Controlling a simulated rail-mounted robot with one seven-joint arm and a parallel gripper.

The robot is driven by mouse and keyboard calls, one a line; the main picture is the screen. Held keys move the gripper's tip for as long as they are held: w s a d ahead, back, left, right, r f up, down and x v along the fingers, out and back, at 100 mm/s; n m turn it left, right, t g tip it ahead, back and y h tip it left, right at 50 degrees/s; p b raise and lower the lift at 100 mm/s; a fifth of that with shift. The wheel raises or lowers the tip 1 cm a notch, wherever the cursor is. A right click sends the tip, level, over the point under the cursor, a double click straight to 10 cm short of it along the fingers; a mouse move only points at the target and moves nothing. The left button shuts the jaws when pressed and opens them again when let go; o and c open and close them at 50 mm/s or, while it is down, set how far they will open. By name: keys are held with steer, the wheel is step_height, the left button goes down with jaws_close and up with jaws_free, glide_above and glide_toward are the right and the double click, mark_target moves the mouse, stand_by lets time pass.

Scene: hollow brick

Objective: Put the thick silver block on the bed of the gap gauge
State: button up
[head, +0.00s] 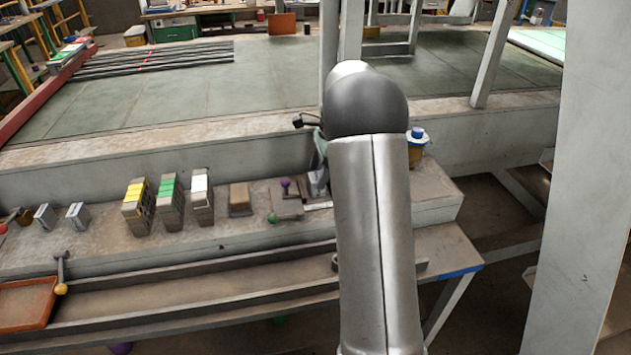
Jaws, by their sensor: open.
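Two small silver blocks stand at the left end of the bench ledge: one (43,215) and, just right of it, another (77,215). I cannot tell for sure which is the thick one. A low grey-brown fixture (286,205) with a purple knob and a green knob, perhaps the gap gauge, sits right of centre beside my arm. A small silver piece (318,183) shows at its right, partly hidden by my arm; I cannot tell what it is. My gripper (320,150) is open, mostly hidden behind my forearm, above the ledge near the fixture.
Three upright blocks, marked yellow (137,206), green (170,203) and white (202,196), and a tan block (240,199) stand along the ledge. An orange tray (27,303) is at the lower left. A blue-capped yellow container (416,147) stands right of my arm. A pale post (595,180) rises at right.

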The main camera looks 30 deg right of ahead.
mark_target(316, 178)
steer(key=v, duration=0.3)
steer(key=shift+r, duration=0.15)
steer(key=shift+s+a+r, duration=0.1)
steer(key=shift+s+a, duration=0.05)
steer(key=s+a+r+n+h, duration=0.1)
steer(key=s+a+r+n, duration=0.2)
steer(key=s+a+n, duration=1.05)
steer(key=s+a+f+n, duration=0.1)
steer(key=s+n, duration=0.1)
steer(key=s, duration=0.4)
steer(key=s+a+f+n+h, duration=0.1)
steer(key=s+a+f+n, duration=0.1)
steer(key=s, duration=0.4)
steer(key=s+a+f+n+h, duration=0.1)
steer(key=s+a+n, duration=0.1)
steer(key=s, duration=0.3)
steer(key=shift+s+a+f+n, duration=0.15)
steer(key=shift+s+f+n, duration=0.2)
steer(key=shift+n, duration=0.4)
